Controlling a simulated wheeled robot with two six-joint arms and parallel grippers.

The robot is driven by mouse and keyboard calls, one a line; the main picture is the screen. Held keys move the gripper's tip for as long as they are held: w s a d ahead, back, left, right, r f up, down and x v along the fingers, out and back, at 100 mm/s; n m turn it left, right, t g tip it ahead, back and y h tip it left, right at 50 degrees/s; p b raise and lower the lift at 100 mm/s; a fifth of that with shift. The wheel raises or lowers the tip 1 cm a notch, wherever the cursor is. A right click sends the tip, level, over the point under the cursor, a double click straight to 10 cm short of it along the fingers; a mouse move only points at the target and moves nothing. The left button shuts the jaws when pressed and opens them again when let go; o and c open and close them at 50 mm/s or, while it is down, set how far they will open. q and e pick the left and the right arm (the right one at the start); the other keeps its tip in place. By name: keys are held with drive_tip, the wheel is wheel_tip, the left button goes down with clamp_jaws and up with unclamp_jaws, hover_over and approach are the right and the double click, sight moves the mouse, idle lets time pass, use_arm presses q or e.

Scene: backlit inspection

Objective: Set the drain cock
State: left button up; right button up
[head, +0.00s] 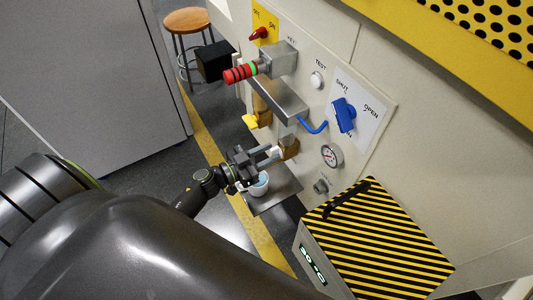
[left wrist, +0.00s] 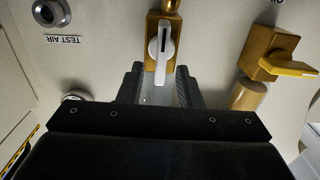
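A brass cock (head: 289,147) with a white lever stands on the panel above a small tray; I read no label on it. It also shows in the left wrist view, where its brass body (left wrist: 153,24) carries the white lever (left wrist: 161,50). A second brass cock (head: 263,114) has a yellow lever (head: 250,121); in the left wrist view that lever (left wrist: 287,66) is at the right. My left gripper (head: 262,155) is in front of the white lever. Its fingers (left wrist: 160,85) are apart, with the lever's end between them; I see no clear contact. My right gripper is not in view.
A white cup (head: 259,184) stands on the tray (head: 283,192) just below my left gripper. A striped box (head: 375,245) is at lower right.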

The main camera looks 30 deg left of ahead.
use_arm(q)
drive_tip(key=shift+c, duration=0.4)
clamp_jaws()
